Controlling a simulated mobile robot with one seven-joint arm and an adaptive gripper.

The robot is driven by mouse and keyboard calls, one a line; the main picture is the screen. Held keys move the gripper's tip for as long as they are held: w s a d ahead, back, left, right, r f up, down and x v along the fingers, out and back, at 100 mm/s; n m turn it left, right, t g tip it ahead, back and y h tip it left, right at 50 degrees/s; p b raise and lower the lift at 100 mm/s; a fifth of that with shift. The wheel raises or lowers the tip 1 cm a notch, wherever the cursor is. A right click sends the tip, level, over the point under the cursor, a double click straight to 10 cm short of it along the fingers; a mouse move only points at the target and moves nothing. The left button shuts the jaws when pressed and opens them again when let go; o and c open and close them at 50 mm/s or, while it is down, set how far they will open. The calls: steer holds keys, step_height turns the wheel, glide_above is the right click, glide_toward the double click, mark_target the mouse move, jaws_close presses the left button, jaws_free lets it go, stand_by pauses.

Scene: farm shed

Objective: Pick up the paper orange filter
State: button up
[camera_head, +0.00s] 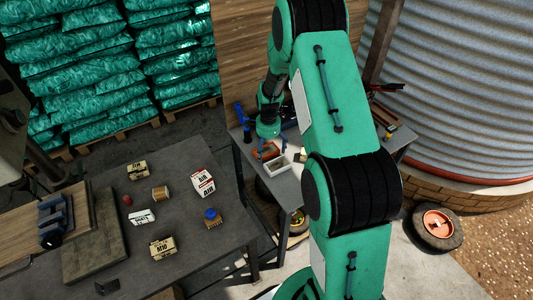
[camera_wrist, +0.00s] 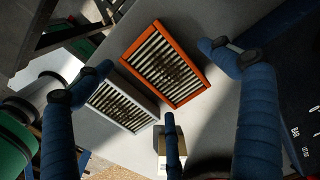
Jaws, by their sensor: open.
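The orange-framed pleated paper filter (camera_wrist: 166,66) lies flat on a grey table, seen in the wrist view at the upper middle. In the head view it shows small and partly hidden (camera_head: 267,151), beside my arm's end. A similar filter with a whitish frame (camera_wrist: 122,101) lies just to its lower left. My gripper (camera_wrist: 160,75) has blue fingers spread wide over the filters, with a finger to the left, one to the right and one at the bottom. It is open and empty. Its height above the orange filter is hard to tell.
A pale box (camera_wrist: 161,158) stands near the bottom finger, partly hidden. In the head view, a nearer table (camera_head: 200,255) carries several boxes and cans. A plank wall (camera_head: 238,50) stands behind the far table.

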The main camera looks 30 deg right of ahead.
mark_target(268, 152)
stand_by(0.4)
steer(key=c, duration=1.3)
steer(key=shift+r, duration=0.1)
steer(key=shift+r+p, duration=0.35)
steer(key=shift+r, duration=0.5)
step_height(268, 152, up, 2)
steer(key=shift+s+p, duration=0.15)
steer(key=shift+p, duration=0.15)
steer(key=s+a, duration=0.1)
steer(key=s, duration=0.4)
steer(key=s+a+p, duration=0.1)
steer(key=s+a, duration=0.1)
steer(key=s, duration=0.3)
steer(key=s+a+r+p, duration=0.1)
steer(key=s+a, duration=0.1)
steer(key=s, duration=0.3)
